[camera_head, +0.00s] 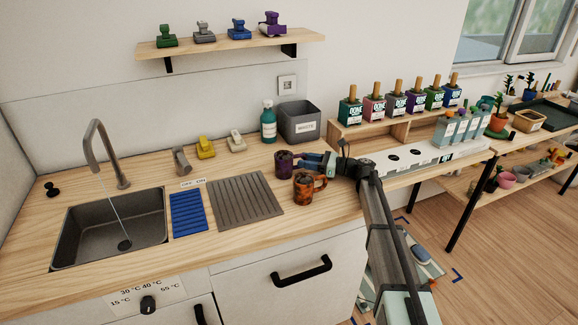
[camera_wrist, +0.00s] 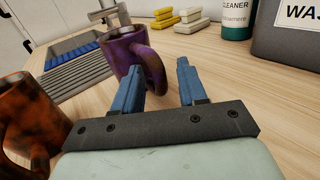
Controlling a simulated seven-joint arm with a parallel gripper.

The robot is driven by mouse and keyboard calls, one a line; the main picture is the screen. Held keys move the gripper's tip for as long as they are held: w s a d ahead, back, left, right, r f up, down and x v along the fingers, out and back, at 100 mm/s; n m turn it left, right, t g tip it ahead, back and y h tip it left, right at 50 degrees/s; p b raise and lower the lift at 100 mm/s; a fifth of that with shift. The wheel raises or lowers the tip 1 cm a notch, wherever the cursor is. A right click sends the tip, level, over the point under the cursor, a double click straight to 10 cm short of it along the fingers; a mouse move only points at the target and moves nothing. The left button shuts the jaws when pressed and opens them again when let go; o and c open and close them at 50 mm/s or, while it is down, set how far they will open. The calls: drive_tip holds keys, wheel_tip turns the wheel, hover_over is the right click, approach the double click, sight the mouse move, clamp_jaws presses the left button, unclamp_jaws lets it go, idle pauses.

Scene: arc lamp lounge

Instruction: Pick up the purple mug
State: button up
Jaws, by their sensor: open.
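The purple mug (camera_head: 284,164) stands upright on the wooden counter, to the right of the grey ridged mat. My gripper (camera_head: 326,158) is low over the counter, just right of the mug. In the wrist view the purple mug (camera_wrist: 128,48) stands just beyond my gripper (camera_wrist: 160,78), with its handle toward me. The blue fingers are apart; the handle appears near the left finger and partly between the two. I cannot tell whether they touch.
An orange-brown mug (camera_head: 303,187) stands close in front of the purple mug; it fills the left of the wrist view (camera_wrist: 30,115). A grey waste bin (camera_head: 300,123) and a teal cleaner bottle (camera_head: 268,124) stand behind. The grey ridged mat (camera_head: 245,197) and sink (camera_head: 110,230) lie left.

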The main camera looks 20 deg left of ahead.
drive_tip(key=shift+a, duration=0.4)
clamp_jaws()
idle(0.4)
